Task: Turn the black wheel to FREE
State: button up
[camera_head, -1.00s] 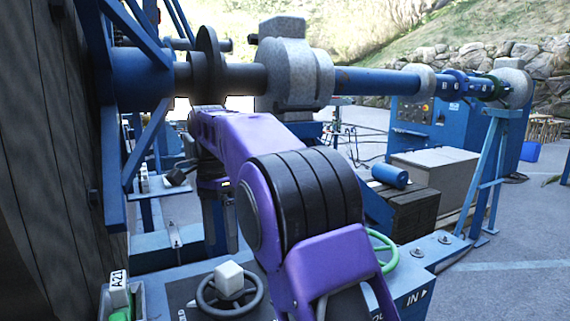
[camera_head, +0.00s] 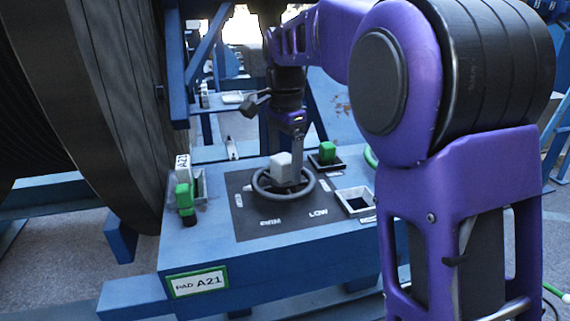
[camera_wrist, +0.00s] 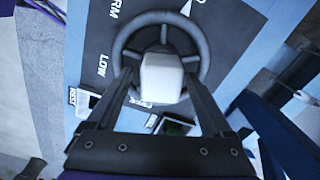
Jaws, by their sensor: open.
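The black wheel (camera_head: 256,184) lies flat on a dark panel (camera_head: 246,225) on the blue pad A21 box. A pale block (camera_head: 281,168) stands at its middle. The panel reads FIRM and LOW on its near side; other labels are too small to read, and I cannot make out FREE. My gripper (camera_head: 297,172) points down at the wheel. In the wrist view my gripper (camera_wrist: 160,82) is open, its fingers on either side of the pale block (camera_wrist: 161,78), over the wheel (camera_wrist: 160,18). I cannot tell whether they touch it. A white mark (camera_wrist: 186,8) shows beside the rim.
A green-and-white A21 piece (camera_head: 184,190) stands at the box's left end. A green block (camera_head: 327,151) sits in a black-framed square behind the wheel; an empty square opening (camera_head: 356,201) is at right. A large dark reel (camera_head: 95,90) rises close at left.

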grip_shut()
dwell(0.5)
